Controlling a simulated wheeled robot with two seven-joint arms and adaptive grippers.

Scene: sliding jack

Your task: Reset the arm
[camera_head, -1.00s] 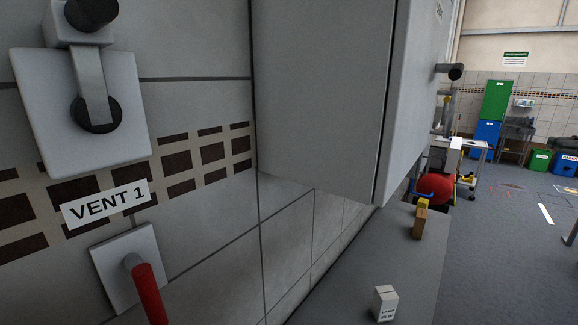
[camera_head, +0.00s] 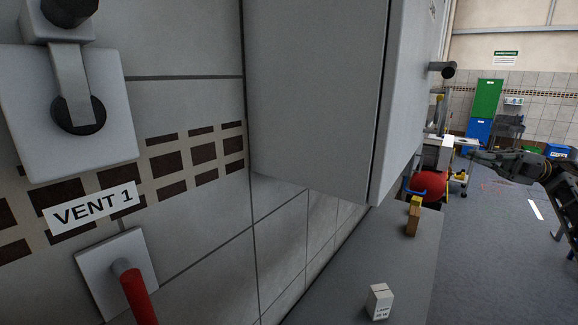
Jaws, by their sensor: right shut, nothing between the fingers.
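My right gripper (camera_head: 482,157) is at the right side of the head view, its arm coming in from the right edge. It points left, is shut, and has nothing in its fingers. It hangs in the air and touches nothing that I can see. My left gripper is not in view.
A grey wall cabinet (camera_head: 315,95) fills the middle. At left are a grey lever (camera_head: 72,85) on a plate, a VENT 1 label (camera_head: 93,208) and a red handle (camera_head: 138,298). A small white box (camera_head: 379,302) stands on the grey counter (camera_head: 345,280). Open floor (camera_head: 490,270) lies at right.

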